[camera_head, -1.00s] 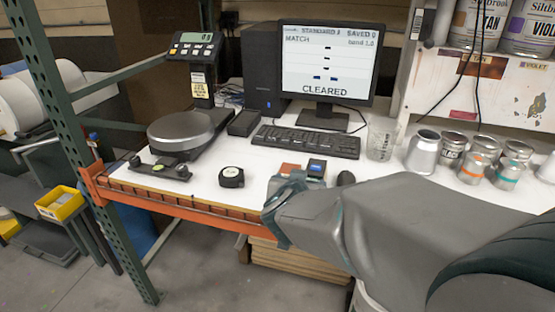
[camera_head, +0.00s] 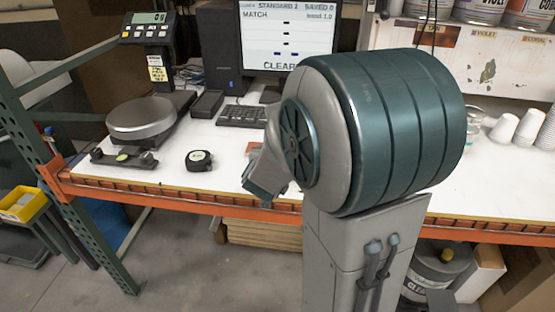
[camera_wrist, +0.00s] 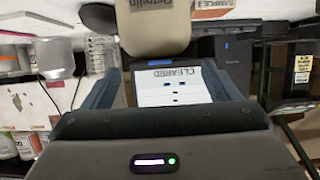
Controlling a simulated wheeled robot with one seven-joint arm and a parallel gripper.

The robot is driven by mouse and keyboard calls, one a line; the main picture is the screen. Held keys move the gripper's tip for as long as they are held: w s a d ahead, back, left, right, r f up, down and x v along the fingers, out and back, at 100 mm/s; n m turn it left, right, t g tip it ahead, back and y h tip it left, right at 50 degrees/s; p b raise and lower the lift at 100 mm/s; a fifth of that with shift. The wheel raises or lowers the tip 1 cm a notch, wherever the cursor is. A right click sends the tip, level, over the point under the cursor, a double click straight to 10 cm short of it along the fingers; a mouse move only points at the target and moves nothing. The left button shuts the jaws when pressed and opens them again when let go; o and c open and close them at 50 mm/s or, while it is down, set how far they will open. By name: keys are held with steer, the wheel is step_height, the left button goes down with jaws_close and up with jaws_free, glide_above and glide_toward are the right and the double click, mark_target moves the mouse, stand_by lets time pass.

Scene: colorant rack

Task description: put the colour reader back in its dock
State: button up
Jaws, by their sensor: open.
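A beige rounded body with dark lettering, probably the colour reader (camera_wrist: 153,28), shows at the top middle of the wrist view, which is upside down. It stands beside an orange sample card and lies beyond my fingers, not gripped. In the head view my arm hides that spot. My gripper (camera_wrist: 162,70) is open and empty, one finger at each side of the wrist view, with the monitor between them. A low black box, possibly the dock (camera_head: 206,104), sits between the scale and the keyboard; I cannot tell for sure.
The scale (camera_head: 142,119) stands at the left of the white bench, with a tape measure (camera_head: 199,160) near the front edge. The keyboard (camera_head: 240,116) lies before the monitor (camera_head: 285,38). White cups (camera_head: 504,128) stand at the right. An orange beam (camera_head: 180,199) edges the bench.

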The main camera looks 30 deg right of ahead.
steer(key=shift+x, duration=2.7)
steer(key=shift+r, duration=0.2)
steer(key=c, duration=1.4)
steer(key=shift+c, duration=1.3)
steer(key=shift+r, duration=0.15)
